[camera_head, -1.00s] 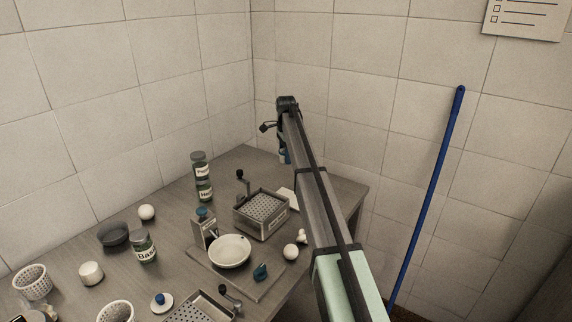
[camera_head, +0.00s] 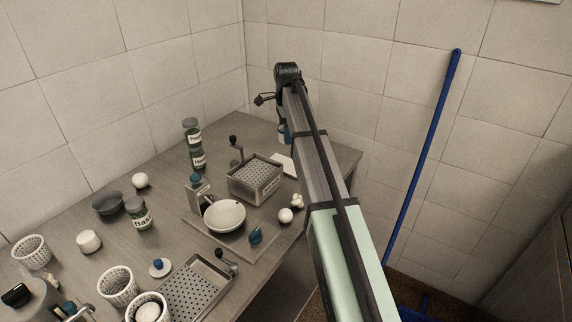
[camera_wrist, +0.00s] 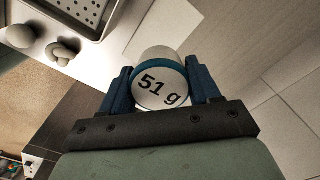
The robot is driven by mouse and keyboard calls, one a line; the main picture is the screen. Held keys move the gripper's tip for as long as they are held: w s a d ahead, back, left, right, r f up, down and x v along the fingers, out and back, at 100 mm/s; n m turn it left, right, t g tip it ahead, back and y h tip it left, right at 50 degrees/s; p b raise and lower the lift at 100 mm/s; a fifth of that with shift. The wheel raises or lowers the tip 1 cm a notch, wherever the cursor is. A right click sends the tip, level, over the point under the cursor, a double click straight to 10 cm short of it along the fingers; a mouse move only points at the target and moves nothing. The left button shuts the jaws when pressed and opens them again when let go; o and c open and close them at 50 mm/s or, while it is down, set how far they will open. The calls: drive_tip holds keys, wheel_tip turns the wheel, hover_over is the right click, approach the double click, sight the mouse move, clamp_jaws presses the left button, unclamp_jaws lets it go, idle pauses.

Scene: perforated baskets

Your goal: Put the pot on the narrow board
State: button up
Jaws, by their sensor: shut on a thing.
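My gripper (camera_wrist: 163,88) is shut on a small round white pot (camera_wrist: 158,90) with a blue band, marked "51 g". In the wrist view the pot sits between the two blue fingers. In the head view my gripper (camera_head: 285,133) is at the table's back right, and my arm largely hides the pot. A pale flat board (camera_head: 284,164) lies just below the gripper in the picture; it also shows in the wrist view (camera_wrist: 165,25). I cannot tell the gap between pot and surface. A wider grey-brown board (camera_head: 255,256) lies nearer, under a bowl.
A perforated box (camera_head: 255,180) with a crank stands left of the pale board. White round pieces (camera_head: 285,215) lie near the right edge. A white bowl (camera_head: 224,216), jars (camera_head: 193,145) and baskets (camera_head: 118,286) crowd the left and front. A blue pole (camera_head: 425,150) leans at the wall.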

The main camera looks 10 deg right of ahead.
sight(286, 164)
drive_tip(key=shift+f, duration=5)
drive_tip(key=shift+f, duration=0.15)
drive_tip(key=o, duration=1.1)
wheel_tip(286, 164, up, 12)
drive_tip(key=shift+r, duration=0.2)
drive_tip(key=shift+o, duration=1.1)
